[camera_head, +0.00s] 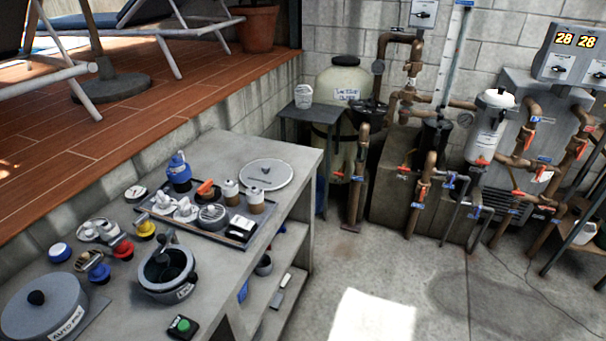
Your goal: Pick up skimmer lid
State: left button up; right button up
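A flat, round, pale grey lid (266,174) with a small dark mark near its middle lies at the back right of the concrete counter (225,148). It looks like the skimmer lid, but I can read no label on it. It lies flat and uncovered, just behind a dark tray (243,242). A second round grey lid-like piece (48,312) with a black knob sits at the front left, with a label that seems to start with "AUTO". Neither of my grippers shows in the head view.
A grey pot (167,272), a green-button box (182,327) and coloured caps (123,250) crowd the front. Pipes and a tank (343,95) stand behind. Floor (440,290) to the right is mostly clear.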

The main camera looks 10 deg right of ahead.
aim_at(271, 174)
jog(key=z, duration=1.3)
jog(key=i, duration=1.55)
jog(key=u, duration=3.3)
